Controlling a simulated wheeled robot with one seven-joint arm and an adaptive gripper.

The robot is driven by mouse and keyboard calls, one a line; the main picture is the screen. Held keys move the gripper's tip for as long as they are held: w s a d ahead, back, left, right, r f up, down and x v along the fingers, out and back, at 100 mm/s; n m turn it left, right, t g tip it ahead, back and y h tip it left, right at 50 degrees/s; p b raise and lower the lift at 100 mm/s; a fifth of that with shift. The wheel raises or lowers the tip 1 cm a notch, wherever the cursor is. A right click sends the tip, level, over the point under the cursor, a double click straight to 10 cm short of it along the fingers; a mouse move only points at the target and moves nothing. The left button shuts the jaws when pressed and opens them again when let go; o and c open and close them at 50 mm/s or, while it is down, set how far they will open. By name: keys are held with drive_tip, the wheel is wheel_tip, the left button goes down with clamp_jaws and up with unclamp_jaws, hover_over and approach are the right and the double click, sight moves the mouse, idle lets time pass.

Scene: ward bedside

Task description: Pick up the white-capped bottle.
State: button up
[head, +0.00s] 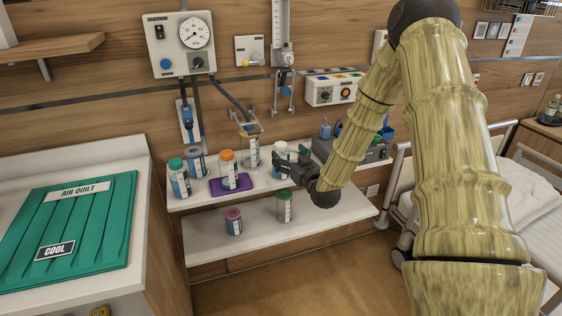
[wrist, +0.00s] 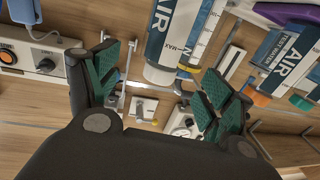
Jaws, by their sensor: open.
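The white-capped bottle (head: 280,151) stands on the upper shelf, its lower part hidden behind my gripper (head: 284,166). In the wrist view the picture is turned over, and the bottle (wrist: 177,38) shows its "AIR" label with its white cap pointing down. My gripper (wrist: 160,78) is open and empty, with green-padded fingers apart. The bottle's cap end appears between the two fingers in the wrist view, apart from both pads. How far it lies beyond the fingertips is hard to tell.
On the upper shelf (head: 205,198) stand a teal-capped bottle (head: 179,180), an orange-capped bottle (head: 229,172) on a purple mat (head: 216,188), and a clear container (head: 252,156) close left of the white-capped bottle. A grey device (head: 375,152) is at right. The lower shelf holds a red-capped jar (head: 233,224) and green-capped bottle (head: 285,207).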

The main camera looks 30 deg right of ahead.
sight(281, 149)
drive_tip(key=shift+w+d+f+p, duration=0.15)
drive_tip(key=shift+w+p, duration=0.25)
drive_tip(key=shift+w, duration=0.95)
drive_tip(key=shift+w+f+p, duration=0.1)
drive_tip(key=shift+w+p, duration=0.3)
drive_tip(key=shift+w, duration=0.95)
drive_tip(key=c, duration=1.3)
drive_tip(key=shift+c, duration=0.2)
drive_tip(key=shift+r, duration=0.15)
